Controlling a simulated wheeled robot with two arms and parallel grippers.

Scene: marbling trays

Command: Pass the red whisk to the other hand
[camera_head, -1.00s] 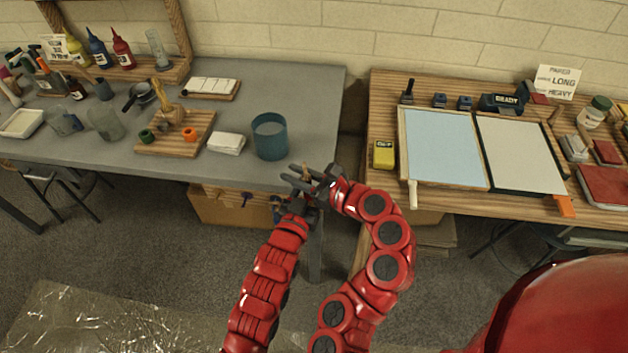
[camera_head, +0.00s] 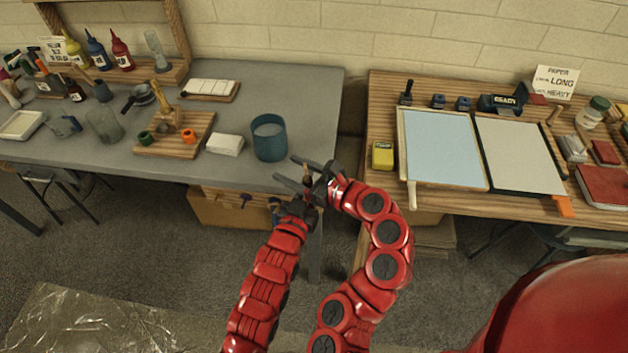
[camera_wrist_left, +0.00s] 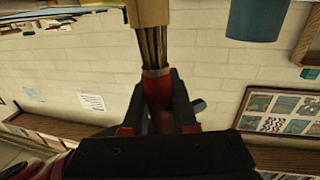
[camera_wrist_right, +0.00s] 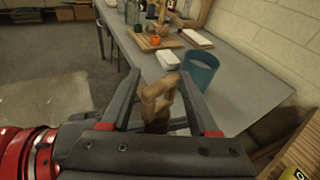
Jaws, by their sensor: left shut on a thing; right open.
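The whisk (camera_wrist_left: 153,45) shows in the left wrist view as brown strands with a red band low down and a tan part at the top. My left gripper (camera_wrist_left: 159,88) is shut on it around the red part. In the right wrist view its tan-brown end (camera_wrist_right: 158,98) lies between the spread fingers of my right gripper (camera_wrist_right: 160,80), which is open. In the head view both grippers meet in front of the grey table's edge, with the right fingers (camera_head: 285,171) on either side of the whisk. Whether they touch it I cannot tell.
A blue-grey cup (camera_head: 269,140) stands at the grey table's (camera_head: 315,115) near right corner, just beyond the grippers. A white stack (camera_head: 226,145) and a wooden board (camera_head: 172,149) lie left of it. A wooden table (camera_head: 385,188) with trays stands to the right, past a gap.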

